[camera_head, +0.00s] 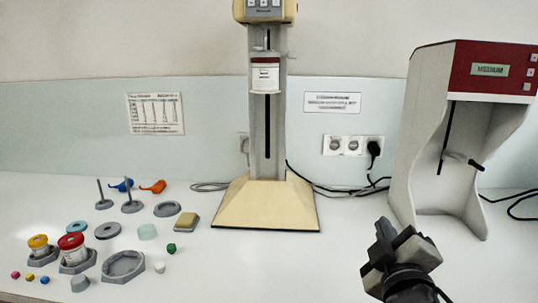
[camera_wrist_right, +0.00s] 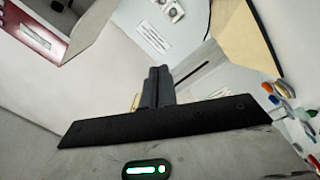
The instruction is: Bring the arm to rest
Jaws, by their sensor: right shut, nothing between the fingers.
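My right gripper (camera_head: 388,236) stands above the bench at the lower right of the head view, in front of the gap between the cream mill and the red-topped machine. Its fingers are together with nothing between them. In the right wrist view the shut fingers (camera_wrist_right: 158,84) point out over the bare white bench. The gripper appears apart from everything around it. My left gripper does not show in either view.
The cream mill (camera_head: 265,205) stands at the back centre. The red-topped machine (camera_head: 402,180) stands at the right. Jars, including a red-lidded jar (camera_head: 73,250), and several small parts lie at the left. Cables (camera_head: 345,191) run along the back. The front centre is clear.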

